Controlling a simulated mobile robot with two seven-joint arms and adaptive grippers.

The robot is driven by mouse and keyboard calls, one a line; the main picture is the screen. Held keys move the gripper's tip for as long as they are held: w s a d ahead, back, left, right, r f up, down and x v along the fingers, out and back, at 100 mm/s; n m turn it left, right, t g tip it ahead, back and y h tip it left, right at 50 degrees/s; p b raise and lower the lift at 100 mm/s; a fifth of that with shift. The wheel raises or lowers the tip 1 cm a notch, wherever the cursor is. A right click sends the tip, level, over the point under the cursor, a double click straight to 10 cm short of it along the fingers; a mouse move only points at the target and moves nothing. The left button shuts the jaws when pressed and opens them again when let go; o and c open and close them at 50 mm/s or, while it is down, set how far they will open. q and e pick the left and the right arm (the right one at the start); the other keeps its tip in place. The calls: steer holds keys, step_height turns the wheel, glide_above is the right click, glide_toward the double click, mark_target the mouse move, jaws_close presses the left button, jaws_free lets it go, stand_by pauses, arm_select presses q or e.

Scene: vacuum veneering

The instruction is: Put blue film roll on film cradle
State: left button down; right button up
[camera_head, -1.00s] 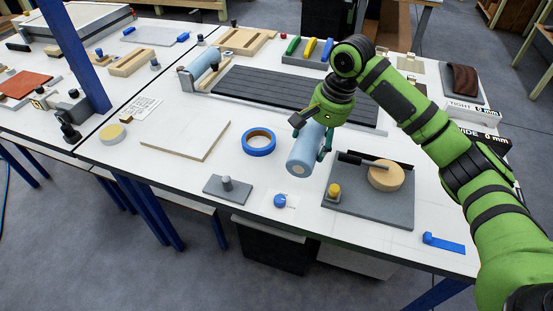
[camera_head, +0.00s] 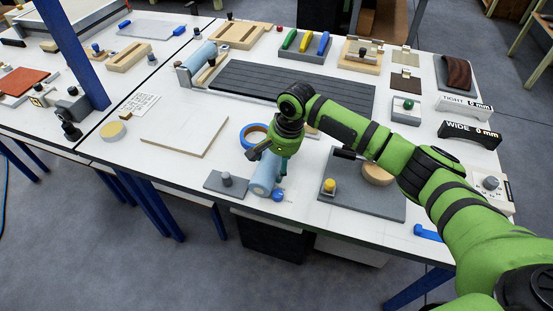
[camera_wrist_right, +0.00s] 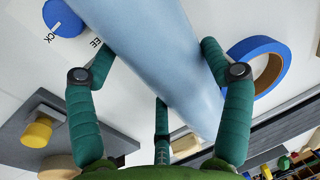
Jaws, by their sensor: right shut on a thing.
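The blue film roll (camera_head: 263,178) is a pale blue cylinder held in my right gripper (camera_head: 275,160), over the front part of the table. In the right wrist view the roll (camera_wrist_right: 155,30) passes between the green fingers of my right gripper (camera_wrist_right: 158,62), which are closed around it. In the head view the gripper and arm hide its far part. Another pale blue roll (camera_head: 200,53) lies at the back left beside the dark slatted panel, on a grey end support (camera_head: 185,77) that looks like the film cradle. My left gripper is not in view.
A blue tape ring (camera_head: 250,131) lies close behind the held roll. The grey board (camera_head: 365,200) is to the right. A pale board (camera_head: 185,133) lies left.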

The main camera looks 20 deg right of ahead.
steer(key=o, duration=1.3)
steer(key=shift+f, duration=0.1)
